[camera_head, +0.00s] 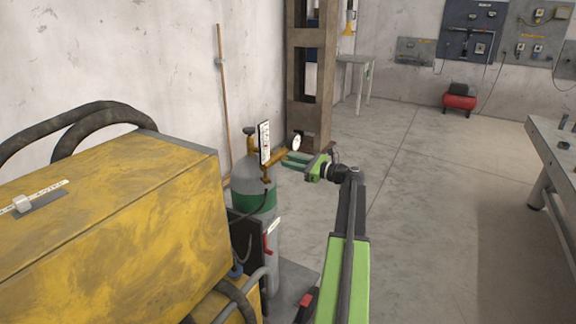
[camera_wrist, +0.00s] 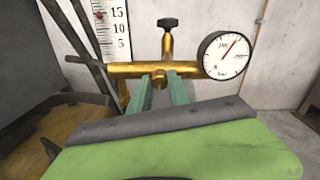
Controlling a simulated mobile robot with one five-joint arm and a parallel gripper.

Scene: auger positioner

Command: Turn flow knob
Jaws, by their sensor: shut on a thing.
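The brass flow knob (camera_wrist: 161,71) sits at the middle of the brass regulator pipe (camera_wrist: 117,70) in the wrist view. My gripper (camera_wrist: 160,79) has its two green fingers shut on the knob, one on each side. The pressure gauge (camera_wrist: 225,54), white with a red needle, is at the pipe's right end. A flow scale (camera_wrist: 110,25) marked 5, 10 and 15 stands at the left. In the head view, my gripper (camera_head: 284,160) reaches left to the regulator (camera_head: 267,158) on the gas cylinder (camera_head: 247,178); the knob is too small to tell there.
A black valve knob (camera_wrist: 168,23) stands above the pipe. A large yellow machine (camera_head: 110,215) with hoses fills the left of the head view. A rusty column (camera_head: 310,80) rises behind the cylinder. The floor (camera_head: 420,200) to the right is clear up to a workbench (camera_head: 555,150).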

